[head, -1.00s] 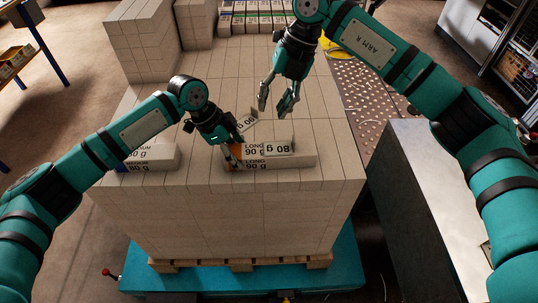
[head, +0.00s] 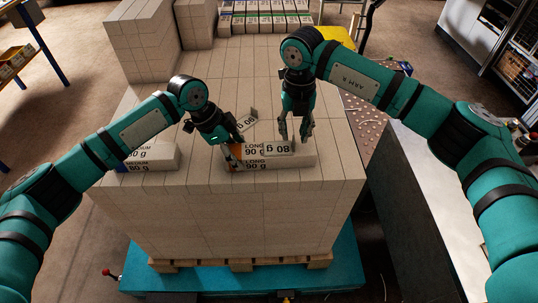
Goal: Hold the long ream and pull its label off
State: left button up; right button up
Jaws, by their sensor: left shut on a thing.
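The long ream (head: 300,160) lies on top of the large stack, with "LONG 90 g" print and an orange left end. I cannot tell whether a fingertip touches the label.
A medium ream (head: 158,158) lies to the left on the stack (head: 230,215). A tilted "90 g" piece (head: 247,119) is behind the long ream. The stack rests on a wooden pallet (head: 240,265). Taller piles (head: 140,45) stand at the back left.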

jog(key=shift+f, duration=1.4)
jog(key=shift+c, duration=0.4)
grip_shut()
jog(key=shift+r, duration=0.2)
jog(key=shift+r, duration=0.4)
jog(key=shift+r, duration=0.35)
jog(key=shift+r, duration=1.35)
